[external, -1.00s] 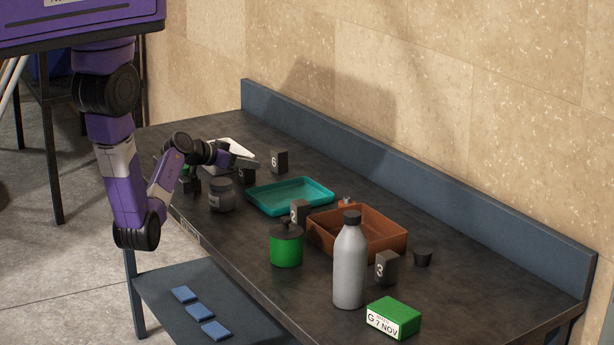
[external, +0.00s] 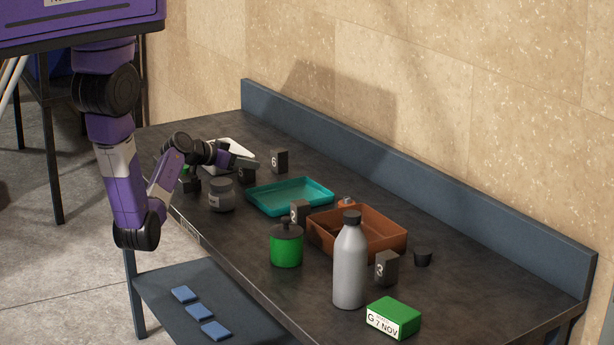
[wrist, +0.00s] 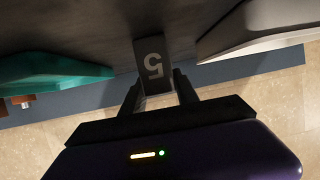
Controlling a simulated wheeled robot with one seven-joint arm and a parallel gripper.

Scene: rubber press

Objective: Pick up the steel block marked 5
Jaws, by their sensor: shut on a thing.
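The steel block marked 5 (wrist: 152,62) is a dark grey block with a pale number 5 on its face. In the wrist view it sits between the two fingers of my gripper (wrist: 160,88), which is shut on it. In the external view my gripper (external: 245,165) is at the far left part of the table, and the block (external: 246,177) shows only in small part beneath it. Whether the block touches the tabletop is hard to tell.
A white tray (external: 232,146) lies behind my gripper, and a teal tray (external: 262,204) lies to its right. A grey jar (external: 221,196) stands in front. The block marked 6 (external: 279,161) stands nearby. An orange bin (external: 385,249), green canister (external: 286,250) and grey bottle (external: 349,270) are farther right.

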